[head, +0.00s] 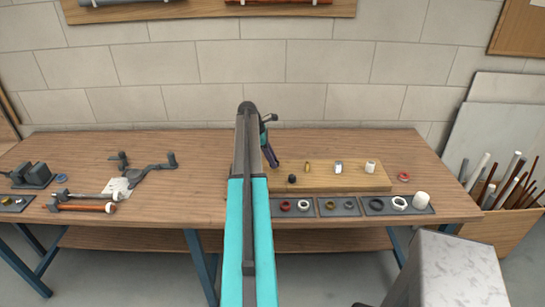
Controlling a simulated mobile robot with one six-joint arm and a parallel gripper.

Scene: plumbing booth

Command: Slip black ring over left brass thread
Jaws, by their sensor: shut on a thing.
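My gripper (274,163) hangs at the end of my arm over the left end of a wooden block (350,181). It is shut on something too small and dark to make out. A small black piece (292,178) is on the block just right of and nearer than the fingertips. A brass thread (307,167) stands upright on the block, right of my gripper. A metal piece (338,167) and a white piece (370,167) stand farther right. A large black ring (375,205) lies in the right grey tray. My arm hides the area left of the block.
Grey trays (325,208) with several rings and a white cap (422,200) line the bench (210,175) front. A red ring (404,177) lies right of the block. Tools and pipes (85,207) lie at left. The bench behind the block is clear.

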